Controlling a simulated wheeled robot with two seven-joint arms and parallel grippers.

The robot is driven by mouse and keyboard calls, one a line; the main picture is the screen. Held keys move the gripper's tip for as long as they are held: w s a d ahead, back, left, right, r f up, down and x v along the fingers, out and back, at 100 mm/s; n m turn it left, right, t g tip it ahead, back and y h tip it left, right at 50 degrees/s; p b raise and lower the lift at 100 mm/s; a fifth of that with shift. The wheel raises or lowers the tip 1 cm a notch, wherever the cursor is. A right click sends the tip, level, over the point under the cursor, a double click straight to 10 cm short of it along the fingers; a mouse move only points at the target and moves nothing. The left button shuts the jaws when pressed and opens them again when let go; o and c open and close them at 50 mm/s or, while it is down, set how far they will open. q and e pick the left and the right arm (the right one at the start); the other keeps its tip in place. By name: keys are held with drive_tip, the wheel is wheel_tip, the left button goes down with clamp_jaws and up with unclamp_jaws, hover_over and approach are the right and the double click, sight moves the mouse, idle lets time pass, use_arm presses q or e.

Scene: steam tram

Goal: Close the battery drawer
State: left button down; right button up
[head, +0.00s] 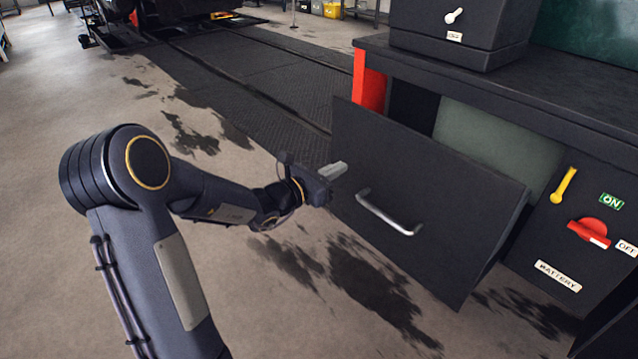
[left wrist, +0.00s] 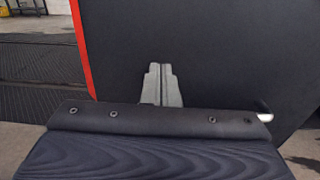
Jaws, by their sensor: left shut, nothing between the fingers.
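The battery drawer (head: 395,170) is a dark box with a flat front panel, pulled out from the black cabinet. A silver bar handle (head: 388,212) sits on its front. My left gripper (head: 334,171) is shut and empty, at the left part of the drawer front, left of the handle; I cannot tell whether it touches the panel. In the left wrist view the shut fingers (left wrist: 160,85) point at the dark drawer front (left wrist: 230,50), and the handle's end (left wrist: 265,117) shows at the right. My right gripper is not in view.
The cabinet's right panel has a yellow lever (head: 564,185), a red switch (head: 590,232) and a BATTERY label (head: 557,276). A black box (head: 455,30) stands on the worktop (head: 580,95). A red post (head: 368,82) is behind the drawer. Stained open floor (head: 300,310) lies in front.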

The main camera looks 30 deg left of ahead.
sight(361, 157)
use_arm(q)
drive_tip(key=b+x, duration=0.1)
drive_tip(key=x, duration=0.4)
drive_tip(key=shift+w, duration=0.1)
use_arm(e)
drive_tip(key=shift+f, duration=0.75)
